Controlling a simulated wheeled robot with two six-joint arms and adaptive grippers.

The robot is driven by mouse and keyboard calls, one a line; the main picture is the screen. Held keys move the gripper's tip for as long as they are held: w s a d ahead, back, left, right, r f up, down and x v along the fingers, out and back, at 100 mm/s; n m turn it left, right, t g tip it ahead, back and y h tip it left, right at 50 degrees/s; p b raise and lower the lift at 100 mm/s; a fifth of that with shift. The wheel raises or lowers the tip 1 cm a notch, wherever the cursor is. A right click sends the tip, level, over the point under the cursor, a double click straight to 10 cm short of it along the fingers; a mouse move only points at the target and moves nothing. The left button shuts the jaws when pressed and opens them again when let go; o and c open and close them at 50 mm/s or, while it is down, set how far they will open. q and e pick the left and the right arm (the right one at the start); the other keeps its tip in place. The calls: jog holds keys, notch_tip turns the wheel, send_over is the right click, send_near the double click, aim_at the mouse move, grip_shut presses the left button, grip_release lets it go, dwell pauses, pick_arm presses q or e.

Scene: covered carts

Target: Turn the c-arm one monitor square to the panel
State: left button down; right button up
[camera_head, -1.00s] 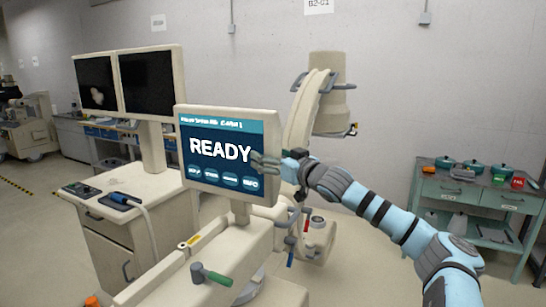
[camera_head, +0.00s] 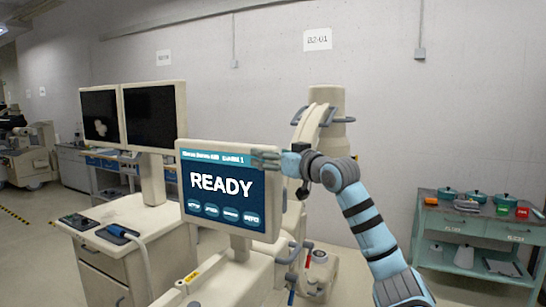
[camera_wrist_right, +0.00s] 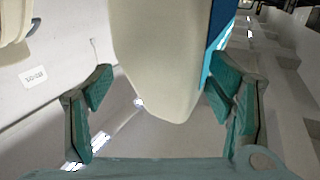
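The C-arm monitor (camera_head: 222,219) is a cream flat screen reading READY, with several buttons along its bottom. It stands upright on a short neck and is angled a little in the head view. My right gripper (camera_head: 268,158) is at its upper right corner. In the right wrist view my right gripper (camera_wrist_right: 158,80) is open, with a teal finger on each side of the monitor's cream casing (camera_wrist_right: 160,60). The left finger is apart from it; the right finger is close to the screen side, and I cannot tell whether it touches. My left gripper is not in view.
A cart (camera_head: 110,235) with two dark monitors (camera_head: 152,115) stands left of the C-arm monitor. The C-arm's curved arm and cream head (camera_head: 327,100) are behind it. A green tool cart (camera_head: 465,220) stands at the right, with bare floor before it.

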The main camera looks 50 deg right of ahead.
jog(key=s+d+b, duration=0.2)
jog(key=s+b, duration=0.3)
jog(key=s, duration=0.3)
jog(key=s+d+b, duration=0.2)
jog(key=s+b, duration=0.3)
jog(key=s, duration=0.3)
jog(key=shift+d+b, duration=0.3)
jog(key=shift+d, duration=0.1)
dwell(0.6)
